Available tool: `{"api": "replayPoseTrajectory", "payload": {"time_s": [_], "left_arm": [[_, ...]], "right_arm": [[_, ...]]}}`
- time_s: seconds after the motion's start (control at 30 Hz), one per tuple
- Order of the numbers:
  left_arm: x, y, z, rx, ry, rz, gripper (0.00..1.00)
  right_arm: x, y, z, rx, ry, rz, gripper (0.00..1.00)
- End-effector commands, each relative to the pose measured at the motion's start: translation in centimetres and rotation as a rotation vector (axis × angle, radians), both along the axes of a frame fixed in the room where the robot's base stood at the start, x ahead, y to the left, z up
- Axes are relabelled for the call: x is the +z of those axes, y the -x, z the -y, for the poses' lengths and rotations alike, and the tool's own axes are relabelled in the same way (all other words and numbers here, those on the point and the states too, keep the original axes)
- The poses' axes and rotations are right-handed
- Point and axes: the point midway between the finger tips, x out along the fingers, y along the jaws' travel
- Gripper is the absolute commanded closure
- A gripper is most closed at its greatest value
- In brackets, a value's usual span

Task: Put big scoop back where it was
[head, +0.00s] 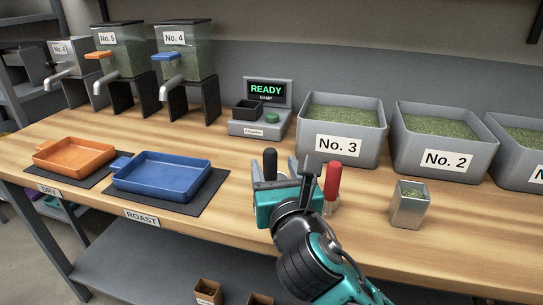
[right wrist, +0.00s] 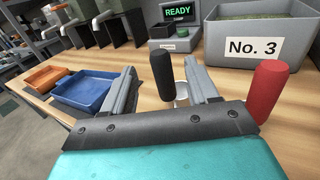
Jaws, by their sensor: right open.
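Two upright handles stand on the table in front of bin No. 3: a black handle (head: 270,163) and a red handle (head: 332,180), each with some metal showing below it. I cannot tell which belongs to the big scoop; their lower parts are mostly hidden by my gripper. My right gripper (head: 278,172) is open at the black handle. In the right wrist view the black handle (right wrist: 162,74) shows between the two fingers (right wrist: 163,84), and the red handle (right wrist: 267,92) stands outside them, to the right. I cannot tell whether a finger touches the black handle. My left gripper is not in view.
Bin No. 3 (head: 341,107) and bin No. 2 (head: 449,130) stand behind. A metal tin (head: 409,207) of green beans stands at right. A scale (head: 262,122) reading READY is behind the gripper.

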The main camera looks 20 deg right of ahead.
Motion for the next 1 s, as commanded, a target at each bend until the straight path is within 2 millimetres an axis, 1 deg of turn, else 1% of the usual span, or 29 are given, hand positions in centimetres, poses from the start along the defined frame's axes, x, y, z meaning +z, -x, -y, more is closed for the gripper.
{"api": "replayPoseTrajectory", "payload": {"time_s": [0.03,0.2,0.3,0.4,0.53,1.0], "left_arm": [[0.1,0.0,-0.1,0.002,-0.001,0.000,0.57],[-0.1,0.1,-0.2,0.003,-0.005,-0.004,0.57],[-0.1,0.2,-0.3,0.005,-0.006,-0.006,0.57],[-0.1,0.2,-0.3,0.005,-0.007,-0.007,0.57],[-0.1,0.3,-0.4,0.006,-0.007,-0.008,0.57],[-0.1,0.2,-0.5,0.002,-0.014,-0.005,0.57]], "right_arm": [[0.0,1.2,-0.1,0.002,0.000,-0.003,0.41],[0.0,4.6,-0.5,0.002,-0.002,-0.003,0.41],[-0.1,5.9,-0.7,0.001,0.000,-0.002,0.41],[0.0,6.8,-0.8,-0.001,0.001,-0.001,0.41],[0.0,7.2,-0.8,-0.001,0.000,0.000,0.41],[0.0,7.2,-0.8,-0.001,0.000,0.000,0.41]]}}
